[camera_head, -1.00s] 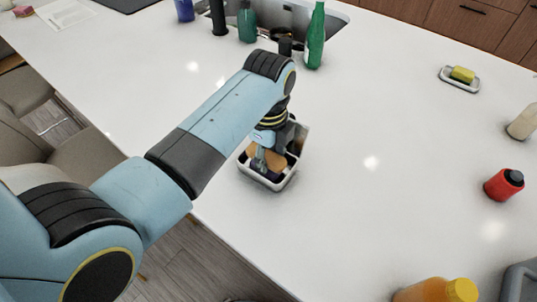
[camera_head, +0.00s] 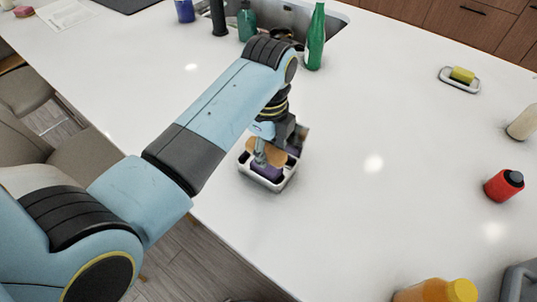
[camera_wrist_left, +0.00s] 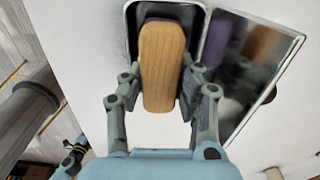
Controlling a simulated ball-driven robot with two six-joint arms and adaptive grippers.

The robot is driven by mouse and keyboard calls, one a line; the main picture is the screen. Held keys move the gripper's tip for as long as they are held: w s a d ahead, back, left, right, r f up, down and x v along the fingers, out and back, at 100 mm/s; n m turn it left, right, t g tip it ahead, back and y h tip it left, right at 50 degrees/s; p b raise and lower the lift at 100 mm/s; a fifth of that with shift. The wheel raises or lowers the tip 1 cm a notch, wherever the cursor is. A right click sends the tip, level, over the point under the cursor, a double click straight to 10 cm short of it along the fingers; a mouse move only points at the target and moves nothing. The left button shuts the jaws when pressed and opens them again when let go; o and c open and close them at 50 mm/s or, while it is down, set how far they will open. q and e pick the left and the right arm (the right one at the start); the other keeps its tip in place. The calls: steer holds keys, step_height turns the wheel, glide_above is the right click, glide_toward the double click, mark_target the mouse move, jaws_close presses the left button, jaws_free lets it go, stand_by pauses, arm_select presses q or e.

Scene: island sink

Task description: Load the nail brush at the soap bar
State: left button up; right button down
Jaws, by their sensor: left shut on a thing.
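A wooden-backed nail brush (camera_head: 257,155) is between the fingers of my left gripper (camera_head: 262,155), at the small white-rimmed tray (camera_head: 246,174). In the left wrist view, the brush's long wooden back (camera_wrist_left: 162,65) sits between the shut fingers of my left gripper (camera_wrist_left: 162,98). A purple part shows under the wood in the head view. Whether the brush touches the tray is hard to tell. The yellow-green soap bar (camera_head: 462,74) lies on a white dish (camera_head: 460,86) at the upper right, far from the gripper. My right gripper is not in view.
A shiny upright panel (camera_wrist_left: 250,75) stands beside the tray. A green bottle (camera_head: 314,40) and the sink are behind. A red bottle (camera_head: 503,185), a cream bottle (camera_head: 523,123) and an orange-yellow bottle (camera_head: 437,291) stand at the right. The counter's middle is clear.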

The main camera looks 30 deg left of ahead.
mark_target(268, 150)
arm_select(q)
steer(key=shift+r, duration=2.3)
